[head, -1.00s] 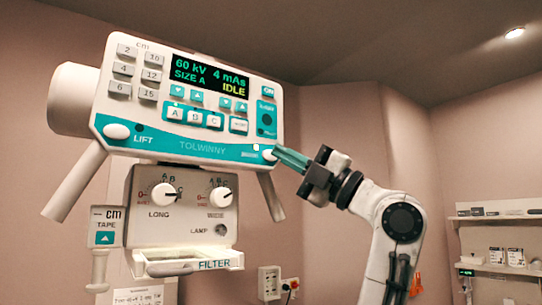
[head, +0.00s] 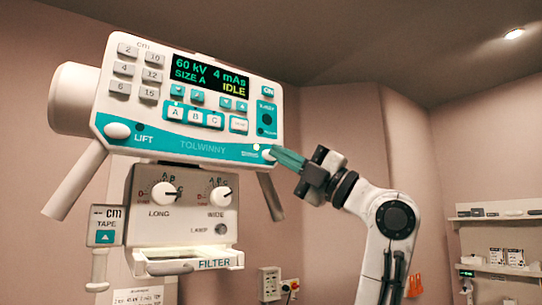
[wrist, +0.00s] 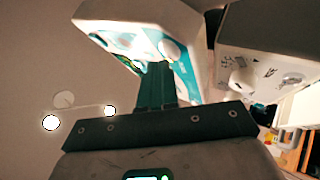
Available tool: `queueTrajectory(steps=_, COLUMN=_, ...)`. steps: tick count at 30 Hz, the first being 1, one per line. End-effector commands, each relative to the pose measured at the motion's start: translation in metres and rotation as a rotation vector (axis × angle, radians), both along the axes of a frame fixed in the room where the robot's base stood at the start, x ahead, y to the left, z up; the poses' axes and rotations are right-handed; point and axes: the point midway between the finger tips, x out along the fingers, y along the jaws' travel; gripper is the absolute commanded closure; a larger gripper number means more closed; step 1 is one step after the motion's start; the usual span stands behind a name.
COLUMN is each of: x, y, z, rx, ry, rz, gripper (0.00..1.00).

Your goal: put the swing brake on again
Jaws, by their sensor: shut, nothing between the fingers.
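The white machine's control panel (head: 205,148) has a white round knob (head: 269,155) at its lower right corner, beside a small label that seems to read SWING. A small lamp (head: 256,147) just above the label is lit pale. My gripper (head: 276,152) is shut and empty, its teal fingertips at the panel's right edge, over or beside this knob. I cannot tell whether they touch it. In the wrist view, my shut gripper (wrist: 157,66) points at the panel's teal strip, with a white knob (wrist: 170,49) just beyond the tips.
A similar LIFT knob (head: 117,131) sits at the panel's left, its lamp dark. The display (head: 210,75) reads 60 kV, 4 mAs, SIZE A, IDLE. Slanted handles hang at both sides. The collimator box (head: 180,205) is below. Shelves (head: 500,215) stand far right.

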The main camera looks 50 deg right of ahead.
Motion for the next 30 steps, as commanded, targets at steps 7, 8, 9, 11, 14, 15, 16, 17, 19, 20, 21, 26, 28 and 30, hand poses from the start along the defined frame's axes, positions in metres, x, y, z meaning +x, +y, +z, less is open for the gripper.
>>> queueTrajectory(steps=7, x=0.0011, y=-0.0005, z=-0.0001, rx=0.0, ry=0.0, rz=0.0, gripper=1.0)
queueTrajectory(steps=8, x=0.0014, y=-0.0005, z=-0.0001, rx=0.0, ry=0.0, rz=0.0, gripper=1.0)
queueTrajectory(steps=9, x=0.0018, y=-0.0007, z=-0.0001, rx=0.0, ry=0.0, rz=0.0, gripper=1.0)
queueTrajectory(steps=11, x=0.0023, y=-0.0009, z=-0.0001, rx=0.0, ry=0.0, rz=0.0, gripper=1.0)
queueTrajectory(steps=14, x=0.0033, y=-0.0011, z=-0.0001, rx=0.0, ry=0.0, rz=0.0, gripper=1.0)
queueTrajectory(steps=15, x=0.0037, y=-0.0012, z=-0.0001, rx=0.0, ry=0.0, rz=0.0, gripper=1.0)
queueTrajectory(steps=16, x=0.0041, y=-0.0013, z=-0.0001, rx=0.0, ry=0.0, rz=0.0, gripper=1.0)
queueTrajectory(steps=17, x=0.0044, y=-0.0014, z=-0.0001, rx=0.0, ry=0.0, rz=0.0, gripper=1.0)
queueTrajectory(steps=19, x=0.0052, y=-0.0017, z=-0.0001, rx=0.0, ry=0.0, rz=0.0, gripper=1.0)
queueTrajectory(steps=20, x=0.0055, y=-0.0017, z=-0.0001, rx=0.0, ry=0.0, rz=0.0, gripper=1.0)
queueTrajectory(steps=21, x=0.006, y=-0.0019, z=-0.0002, rx=0.0, ry=0.0, rz=0.0, gripper=1.0)
queueTrajectory(steps=26, x=0.0077, y=-0.0023, z=-0.0002, rx=0.0, ry=0.001, rz=0.0, gripper=1.0)
queueTrajectory(steps=28, x=0.0076, y=-0.0022, z=-0.0001, rx=0.0, ry=0.001, rz=0.0, gripper=1.0)
queueTrajectory(steps=30, x=0.0076, y=-0.0022, z=-0.0001, rx=0.0, ry=0.001, rz=0.0, gripper=1.0)
